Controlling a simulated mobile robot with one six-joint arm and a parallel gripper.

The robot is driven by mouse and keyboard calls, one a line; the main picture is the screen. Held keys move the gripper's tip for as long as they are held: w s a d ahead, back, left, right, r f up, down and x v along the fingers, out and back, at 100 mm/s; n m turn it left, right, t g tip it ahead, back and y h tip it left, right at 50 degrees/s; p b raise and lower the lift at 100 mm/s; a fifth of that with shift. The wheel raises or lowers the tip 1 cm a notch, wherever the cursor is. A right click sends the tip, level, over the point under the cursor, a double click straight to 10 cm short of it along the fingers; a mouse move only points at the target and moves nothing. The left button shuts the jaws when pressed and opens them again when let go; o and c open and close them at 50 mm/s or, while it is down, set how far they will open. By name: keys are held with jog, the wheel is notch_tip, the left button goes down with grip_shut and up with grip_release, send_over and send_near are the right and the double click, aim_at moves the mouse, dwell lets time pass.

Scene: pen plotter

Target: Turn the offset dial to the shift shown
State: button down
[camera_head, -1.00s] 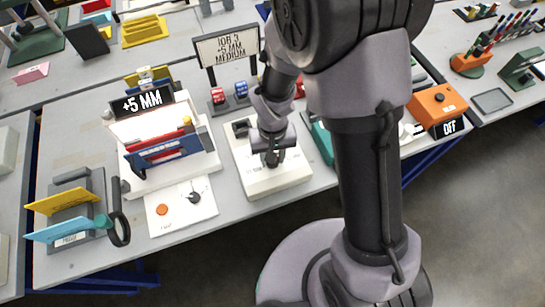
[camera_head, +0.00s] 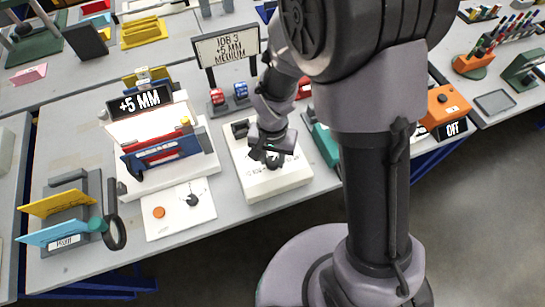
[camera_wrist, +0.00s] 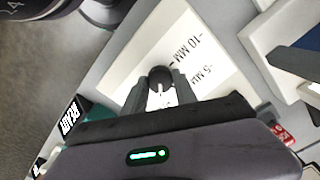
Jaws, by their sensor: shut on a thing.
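The offset dial's black knob (camera_wrist: 160,76) stands on a white box (camera_head: 282,184). My gripper (camera_wrist: 157,93) is shut on the knob, with one finger on each side of it. A white mark shows on the knob's near side in the wrist view. The box face there reads "-10 MM" and "-5 MM"; other markings are hidden by my gripper. In the head view, my gripper (camera_head: 269,158) covers most of the knob. The job sign (camera_head: 226,48) reads "JOB 3, +5 MM, MEDIUM". A black display (camera_head: 140,101) above the plotter reads "+5 MM".
Left of the dial box is the plotter (camera_head: 165,152) with red and blue bars. An orange box (camera_head: 440,105) with an "OFF" display stands to the right. A small display (camera_wrist: 72,115) reads "READY".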

aim_at(273, 161)
jog(key=c, duration=1)
grip_release()
jog(key=shift+o, duration=0.2)
jog(key=shift+r, duration=0.1)
notch_tip(273, 161, up, 17)
jog(key=p, duration=0.6)
jog(key=shift+r+p, duration=0.15)
jog(key=shift+p, duration=0.2)
